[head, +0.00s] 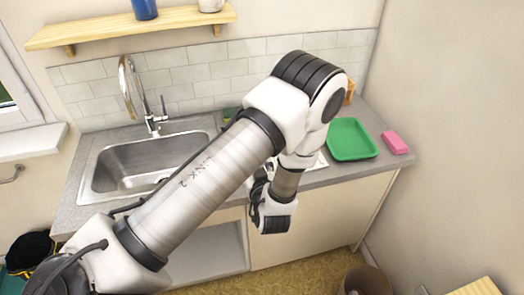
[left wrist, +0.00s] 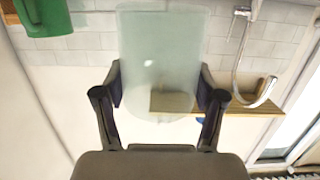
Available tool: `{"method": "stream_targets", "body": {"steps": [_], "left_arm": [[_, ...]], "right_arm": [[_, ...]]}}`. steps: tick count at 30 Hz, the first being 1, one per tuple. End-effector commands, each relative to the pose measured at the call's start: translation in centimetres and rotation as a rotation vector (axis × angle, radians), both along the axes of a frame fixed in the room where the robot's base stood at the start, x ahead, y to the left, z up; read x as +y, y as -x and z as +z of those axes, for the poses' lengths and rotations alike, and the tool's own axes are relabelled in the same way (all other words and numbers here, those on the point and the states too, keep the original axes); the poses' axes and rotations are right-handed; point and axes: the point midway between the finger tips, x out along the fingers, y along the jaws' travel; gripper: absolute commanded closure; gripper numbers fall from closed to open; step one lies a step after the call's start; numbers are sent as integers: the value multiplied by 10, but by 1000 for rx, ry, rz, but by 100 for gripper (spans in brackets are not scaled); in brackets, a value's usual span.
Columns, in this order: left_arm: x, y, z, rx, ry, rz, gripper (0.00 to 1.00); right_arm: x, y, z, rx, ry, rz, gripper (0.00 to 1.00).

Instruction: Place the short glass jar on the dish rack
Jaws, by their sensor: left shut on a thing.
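The glass jar (left wrist: 163,45) is pale, translucent and greenish in the left wrist view. It sits between the two dark fingers of my left gripper (left wrist: 160,88), which is shut on its sides. In the head view my left gripper (head: 271,212) hangs in front of the counter's front edge; the jar cannot be made out there. No dish rack can be clearly identified; my arm covers part of the counter right of the sink. My right gripper is in neither view.
A green tray (head: 351,139) and a pink block (head: 394,142) lie on the right of the counter (head: 340,172). The sink (head: 140,172) with its faucet (head: 128,85) is at the left. A wooden shelf (head: 120,29) is above. A bin (head: 366,281) stands on the floor.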

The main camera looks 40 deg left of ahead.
Motion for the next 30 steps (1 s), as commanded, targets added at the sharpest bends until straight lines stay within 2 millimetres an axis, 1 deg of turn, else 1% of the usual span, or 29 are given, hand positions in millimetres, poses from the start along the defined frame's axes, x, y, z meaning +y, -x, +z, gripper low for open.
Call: {"method": "stream_targets", "body": {"steps": [1, 6, 9, 11, 14, 18, 20, 25, 29, 30], "left_arm": [[10, -14, -5, -8, 4, 8, 79], [36, -61, -10, -7, 2, 3, 79], [48, -82, -11, -4, 1, 1, 79], [52, -90, -11, -3, 0, 0, 79], [54, -94, -20, 1, -2, -2, 79], [54, -94, -46, 3, -2, -4, 79], [54, -94, -48, 1, -2, -4, 79], [53, -94, -45, 0, -2, -3, 79], [53, -93, -49, 0, -2, -3, 79], [53, -93, -48, 1, -1, -3, 19]], "right_arm": [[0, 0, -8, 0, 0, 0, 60], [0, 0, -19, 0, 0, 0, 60], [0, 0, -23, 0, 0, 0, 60], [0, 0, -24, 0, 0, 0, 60], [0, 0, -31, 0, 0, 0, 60], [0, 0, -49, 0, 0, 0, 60], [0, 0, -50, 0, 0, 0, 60], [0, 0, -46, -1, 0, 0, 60], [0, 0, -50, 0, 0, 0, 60], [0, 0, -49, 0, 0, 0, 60]]}}
